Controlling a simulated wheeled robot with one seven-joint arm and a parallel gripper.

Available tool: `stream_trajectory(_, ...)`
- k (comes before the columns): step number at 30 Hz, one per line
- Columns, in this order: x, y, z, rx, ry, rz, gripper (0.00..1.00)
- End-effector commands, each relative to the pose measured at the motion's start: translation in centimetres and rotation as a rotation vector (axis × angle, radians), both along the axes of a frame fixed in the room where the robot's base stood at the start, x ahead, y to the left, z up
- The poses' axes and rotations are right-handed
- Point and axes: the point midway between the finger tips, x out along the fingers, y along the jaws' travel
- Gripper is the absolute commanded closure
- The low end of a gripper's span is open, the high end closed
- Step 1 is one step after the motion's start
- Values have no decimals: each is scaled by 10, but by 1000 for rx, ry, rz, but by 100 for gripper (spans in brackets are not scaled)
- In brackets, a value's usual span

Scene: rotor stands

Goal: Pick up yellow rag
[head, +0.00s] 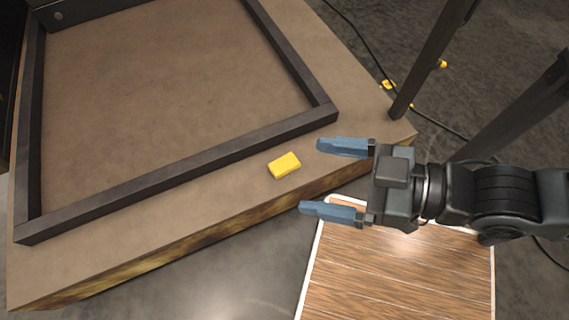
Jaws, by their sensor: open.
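The yellow rag (284,165) is a small, folded-looking yellow block. It lies on the brown tabletop (225,185), on the strip between a dark frame and the table's front edge. My gripper (322,178) comes in from the right with its two blue fingers spread apart and nothing between them. The fingertips point left toward the rag. The rag is just left of the fingertips and appears apart from them. The gripper's height above the table is hard to tell.
A dark raised frame (180,177) borders the tabletop behind the rag. Dark metal posts (432,60) stand at the upper right, with a black cable (355,38) on the floor. A wood-planked panel with a white edge (400,280) lies below my gripper.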

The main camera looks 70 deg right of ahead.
Motion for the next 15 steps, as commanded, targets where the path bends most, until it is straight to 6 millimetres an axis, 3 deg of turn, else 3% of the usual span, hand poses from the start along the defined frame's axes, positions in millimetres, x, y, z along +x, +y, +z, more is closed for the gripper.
stream_trajectory(8,1,-2,-8,8,9,-9,2)
stream_trajectory(11,6,-9,-34,38,45,-44,2)
stream_trajectory(15,17,-30,-100,120,141,-146,2)
